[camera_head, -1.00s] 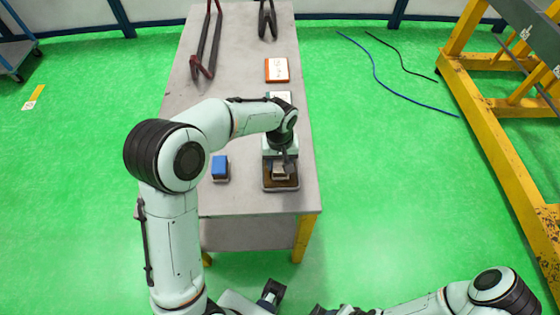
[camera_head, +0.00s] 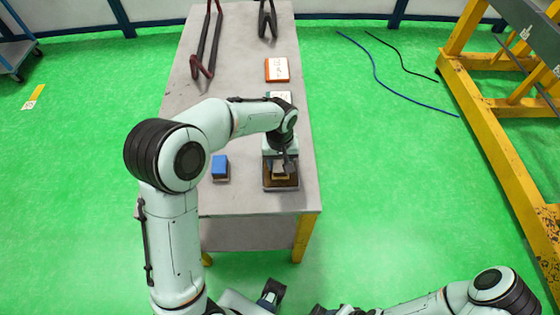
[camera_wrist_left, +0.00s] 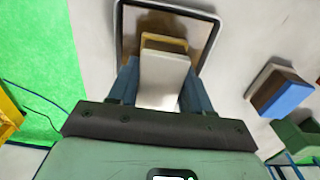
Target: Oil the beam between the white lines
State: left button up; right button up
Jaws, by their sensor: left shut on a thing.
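My left gripper (camera_wrist_left: 160,88) is shut on a block (camera_wrist_left: 164,78) with a pale top and a tan underside. It holds the block at a shallow dark-rimmed tray (camera_wrist_left: 213,22) with a brown inside, near the front right corner of the table. In the head view the left gripper (camera_head: 280,165) hangs over this tray (camera_head: 281,188). I cannot tell whether the block touches the tray's bottom. The grey beam (camera_head: 520,40) lies on a yellow frame at the far right, with small white marks on it. My right arm is at the bottom right; its gripper's state is unclear.
A blue-topped block (camera_head: 220,163) stands left of the tray. An orange-edged box (camera_head: 277,69) lies farther back, with dark bar tools (camera_head: 207,45) at the far end of the table (camera_head: 235,75). Cables (camera_head: 375,70) lie on open green floor between table and yellow frame (camera_head: 500,150).

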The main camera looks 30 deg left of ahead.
aim_at(280, 161)
jog(key=shift+r, duration=0.1)
pick_arm(q)
jog(key=shift+r+p, duration=2.15)
jog(key=shift+r, duration=1.35)
pick_arm(e)
jog(key=w+r, duration=0.1)
jog(key=r, duration=0.2)
jog(key=w+r, duration=0.1)
jog(key=shift+w+r, duration=0.35)
jog(key=shift+r, duration=0.05)
jog(key=shift+s, duration=0.1)
